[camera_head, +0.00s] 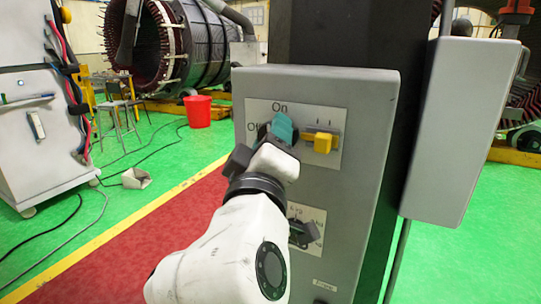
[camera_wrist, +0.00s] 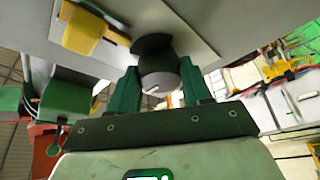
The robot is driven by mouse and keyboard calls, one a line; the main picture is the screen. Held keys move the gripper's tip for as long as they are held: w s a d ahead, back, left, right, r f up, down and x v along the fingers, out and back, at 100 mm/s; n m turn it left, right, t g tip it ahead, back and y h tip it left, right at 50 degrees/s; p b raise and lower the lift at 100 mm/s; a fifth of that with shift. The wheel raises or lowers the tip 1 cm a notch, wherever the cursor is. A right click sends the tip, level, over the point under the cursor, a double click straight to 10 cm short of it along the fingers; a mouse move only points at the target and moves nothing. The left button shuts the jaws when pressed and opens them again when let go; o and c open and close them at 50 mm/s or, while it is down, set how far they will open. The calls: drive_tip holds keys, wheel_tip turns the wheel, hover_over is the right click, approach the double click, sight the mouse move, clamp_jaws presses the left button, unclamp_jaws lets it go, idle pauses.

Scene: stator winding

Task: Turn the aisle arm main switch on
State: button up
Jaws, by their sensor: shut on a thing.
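The main switch is a dark round knob (camera_wrist: 160,72) with a white mark, on a light plate. In the wrist view it sits between the two green fingers of my gripper (camera_wrist: 160,80), which is shut on it. In the head view my gripper (camera_head: 279,132) is at the upper plate (camera_head: 296,110) of the grey cabinet (camera_head: 377,88), by the "On" and partly covered "Off" labels. There my gripper hides the knob, so I cannot tell its setting. In the wrist view the white mark points toward the lower left.
A yellow switch (camera_head: 323,143) sits close to the right of my gripper in the head view. A dark rotary switch (camera_head: 303,233) is lower on the cabinet, partly behind my arm. A grey box (camera_head: 460,130) juts out at right. A red bucket (camera_head: 198,111) stands on the floor behind.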

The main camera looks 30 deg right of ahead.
drive_tip(key=shift+f+m, duration=0.15)
drive_tip(key=shift+m, duration=0.15)
drive_tip(key=o, duration=1.1)
drive_tip(key=shift+c, duration=0.2)
drive_tip(key=b+v, duration=0.1)
drive_tip(key=v, duration=0.9)
drive_tip(key=shift+s+a, duration=0.2)
drive_tip(key=shift+s, duration=0.05)
